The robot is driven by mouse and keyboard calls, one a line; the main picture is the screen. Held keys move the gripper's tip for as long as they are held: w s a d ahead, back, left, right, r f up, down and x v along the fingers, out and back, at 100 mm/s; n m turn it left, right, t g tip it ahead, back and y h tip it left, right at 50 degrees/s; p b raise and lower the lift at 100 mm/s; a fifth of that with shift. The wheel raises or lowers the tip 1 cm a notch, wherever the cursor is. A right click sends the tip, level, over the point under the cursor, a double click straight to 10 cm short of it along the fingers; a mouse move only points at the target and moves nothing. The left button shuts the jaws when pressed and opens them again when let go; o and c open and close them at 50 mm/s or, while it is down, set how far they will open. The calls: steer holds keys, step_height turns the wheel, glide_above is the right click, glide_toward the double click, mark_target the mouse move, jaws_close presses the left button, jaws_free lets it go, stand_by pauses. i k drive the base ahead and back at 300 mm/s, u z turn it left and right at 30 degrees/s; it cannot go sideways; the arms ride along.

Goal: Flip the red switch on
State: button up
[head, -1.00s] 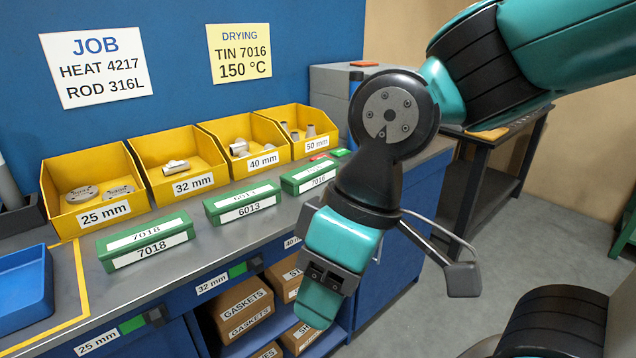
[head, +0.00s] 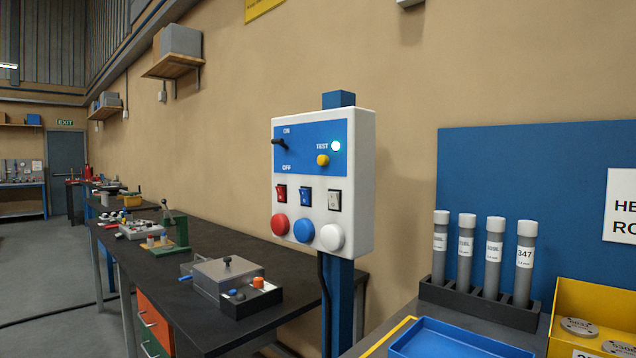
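A white control box (head: 360,190) stands on a blue post (head: 339,300). The red rocker switch (head: 281,194) is at the left of its row of three rockers. Which way it is tipped is too small to tell. Right of it are a blue rocker (head: 306,196) and a pale rocker (head: 334,200). Below them sit a red round dome (head: 279,225), a blue one (head: 304,229) and a white one (head: 332,237). My gripper is out of view.
A dark bench (head: 190,310) with grey fixtures (head: 228,278) runs left behind the box. At right, a black rack (head: 480,304) holds several grey tubes, near a blue tray (head: 455,342) and a yellow bin (head: 566,300). Clear floor shows at far left.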

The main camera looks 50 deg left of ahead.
mark_target(280, 189)
steer(key=u, duration=3.4)
steer(key=i, duration=3.1)
steer(key=z, duration=0.4)
